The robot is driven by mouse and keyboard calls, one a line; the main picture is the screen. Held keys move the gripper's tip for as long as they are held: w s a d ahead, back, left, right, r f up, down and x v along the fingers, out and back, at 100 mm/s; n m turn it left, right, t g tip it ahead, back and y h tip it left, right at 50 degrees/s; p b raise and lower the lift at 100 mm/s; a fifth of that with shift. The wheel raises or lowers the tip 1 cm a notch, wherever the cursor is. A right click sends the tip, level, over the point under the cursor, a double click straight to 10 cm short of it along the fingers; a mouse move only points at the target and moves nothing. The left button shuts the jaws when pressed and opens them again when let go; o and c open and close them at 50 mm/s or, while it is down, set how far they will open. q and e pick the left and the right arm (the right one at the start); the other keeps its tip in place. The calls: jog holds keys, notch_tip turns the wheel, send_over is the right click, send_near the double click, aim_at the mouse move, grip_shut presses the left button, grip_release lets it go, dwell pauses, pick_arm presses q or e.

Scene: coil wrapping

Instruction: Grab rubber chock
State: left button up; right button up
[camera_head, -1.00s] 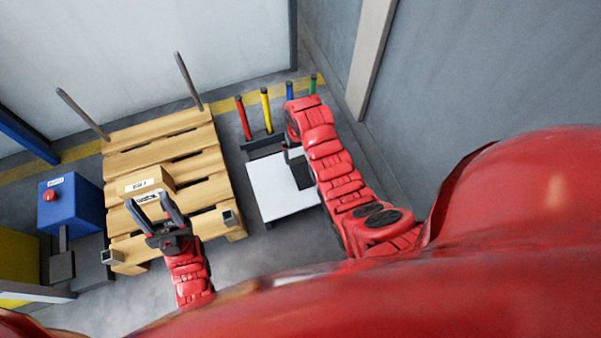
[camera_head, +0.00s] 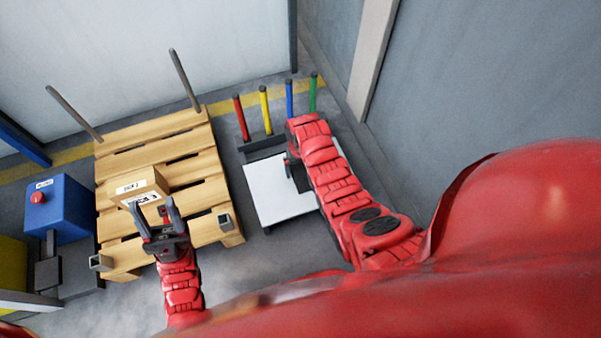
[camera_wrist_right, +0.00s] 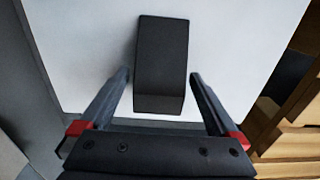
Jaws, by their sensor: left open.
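The black rubber chock (camera_wrist_right: 162,58) is a dark block lying on the white table top (camera_wrist_right: 228,40). In the head view it shows only partly beside my right arm (camera_head: 300,182). My right gripper (camera_wrist_right: 158,78) is open, with one finger on each side of the chock's near end and gaps visible between them. I cannot tell how high the fingers are above the table. My left gripper (camera_head: 151,208) is open and empty in front of a cardboard box (camera_head: 139,186) on the pallet.
A wooden pallet (camera_head: 195,170) with two upright posts stands left of the white table. A rack with red, yellow, blue and green rods (camera_head: 264,108) is behind the table. A blue box with a red button (camera_head: 62,212) is at far left. A grey wall (camera_head: 480,80) bounds the right.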

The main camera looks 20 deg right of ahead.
jog(key=c, duration=1.4)
jog(key=shift+r, duration=0.1)
